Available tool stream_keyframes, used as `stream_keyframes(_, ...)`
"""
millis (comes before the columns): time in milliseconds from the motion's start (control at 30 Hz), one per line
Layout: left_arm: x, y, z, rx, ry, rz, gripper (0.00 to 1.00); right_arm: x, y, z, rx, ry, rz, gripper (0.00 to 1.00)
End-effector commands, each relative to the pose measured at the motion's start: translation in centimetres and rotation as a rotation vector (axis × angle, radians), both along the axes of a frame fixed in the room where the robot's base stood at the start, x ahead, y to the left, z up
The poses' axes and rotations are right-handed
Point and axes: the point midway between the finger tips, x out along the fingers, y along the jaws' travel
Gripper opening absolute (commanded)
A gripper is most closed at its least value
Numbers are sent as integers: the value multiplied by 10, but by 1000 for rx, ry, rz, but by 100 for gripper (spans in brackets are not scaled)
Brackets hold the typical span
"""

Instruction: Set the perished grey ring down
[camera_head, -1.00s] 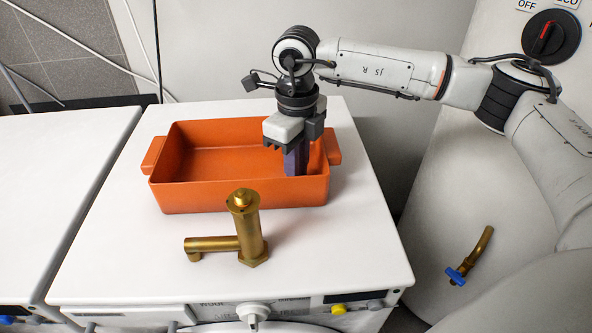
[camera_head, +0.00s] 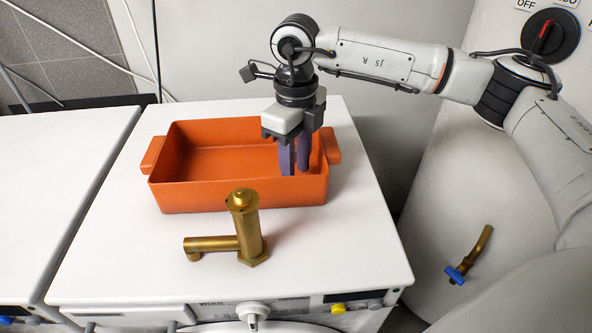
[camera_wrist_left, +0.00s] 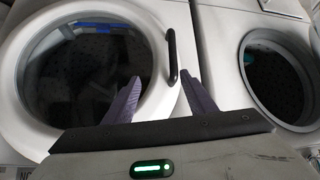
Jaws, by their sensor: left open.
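I cannot make out a grey ring in either view. The inside right end of the orange tray (camera_head: 240,197) is partly hidden by my right gripper. My right gripper (camera_head: 296,171) points down into the right end of this tray. Its two purple fingers stand apart, with a narrow gap between them and nothing visible in it. My left gripper (camera_wrist_left: 162,92) shows only in the left wrist view. Its purple fingers are wide apart and empty, facing the front of a white machine with a round door.
The tray stands on a white machine top (camera_head: 345,245). A brass valve (camera_head: 247,225) stands in front of it. A brass pipe with a blue handle (camera_head: 457,274) is at the lower right. Another white top (camera_head: 55,190) is at left. A round door (camera_wrist_left: 95,65) faces the left wrist.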

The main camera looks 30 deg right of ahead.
Motion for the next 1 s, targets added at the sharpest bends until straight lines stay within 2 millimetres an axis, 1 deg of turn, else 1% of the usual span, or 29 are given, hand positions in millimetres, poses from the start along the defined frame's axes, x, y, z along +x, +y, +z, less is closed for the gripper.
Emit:
stream_keyframes(100,-1,0,-3,1,4,0,51,1,1,26,0,-5,0,33)
stream_keyframes(300,-2,0,-5,2,8,-1,51,1,1,69,1,-4,0,33)
stream_keyframes(400,-2,0,-5,2,8,-1,51,0,1,85,0,-2,2,33)
stream_keyframes(500,-2,0,-5,2,8,-1,51,0,0,97,0,-1,1,33)
stream_keyframes(667,-2,0,-5,2,8,-1,51,0,0,104,0,1,1,33)
stream_keyframes(1000,-1,0,-2,0,2,-2,51,0,0,104,0,1,1,33)
